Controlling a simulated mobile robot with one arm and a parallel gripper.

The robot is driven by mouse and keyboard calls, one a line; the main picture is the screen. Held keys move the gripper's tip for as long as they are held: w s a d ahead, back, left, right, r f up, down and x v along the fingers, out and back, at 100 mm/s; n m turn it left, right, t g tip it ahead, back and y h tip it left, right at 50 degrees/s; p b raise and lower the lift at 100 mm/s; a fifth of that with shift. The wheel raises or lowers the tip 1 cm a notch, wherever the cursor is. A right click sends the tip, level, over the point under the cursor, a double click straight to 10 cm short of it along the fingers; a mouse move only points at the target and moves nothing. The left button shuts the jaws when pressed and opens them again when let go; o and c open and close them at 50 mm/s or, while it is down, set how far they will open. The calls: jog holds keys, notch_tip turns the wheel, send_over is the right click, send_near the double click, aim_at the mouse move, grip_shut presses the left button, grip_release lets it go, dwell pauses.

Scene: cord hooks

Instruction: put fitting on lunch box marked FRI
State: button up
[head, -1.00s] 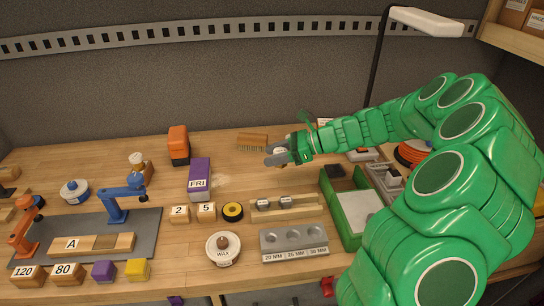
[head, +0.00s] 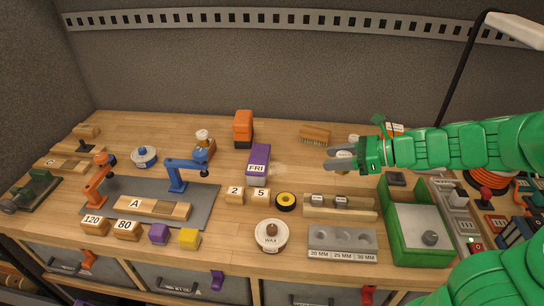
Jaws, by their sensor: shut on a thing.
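The lunch box marked FRI (head: 259,160) is a purple block standing on the bench, with a white label on its front. My gripper (head: 342,157) is to the right of it, apart from it, near the back of the bench. Its grey fingers are shut on a small grey fitting (head: 344,154) with a pale label, partly hidden by the fingers. Another grey fitting (head: 430,238) lies in the green tray. Two small labelled grey pieces (head: 317,200) sit on a wooden rack (head: 360,212).
An orange block (head: 243,128) stands behind the lunch box, and a brush (head: 315,135) lies behind my gripper. Wooden blocks 2 (head: 235,195) and 5, a yellow-black roll (head: 286,201) and a wax tin (head: 271,236) stand in front. Bare bench lies between lunch box and gripper.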

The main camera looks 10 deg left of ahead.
jog(key=s+a+r, duration=0.1)
jog(key=a+r, duration=0.2)
jog(key=a, duration=0.6)
jog(key=a+r, duration=0.3)
jog(key=a, duration=0.6)
send_over(254, 156)
jog(key=shift+m+t, duration=0.3)
jog(key=shift+t, duration=0.1)
notch_tip(254, 156, down, 10)
jog(key=shift+s+r, duration=0.1)
jog(key=shift+f, duration=1.8)
jog(key=o, duration=1.1)
jog(key=shift+f, duration=0.1)
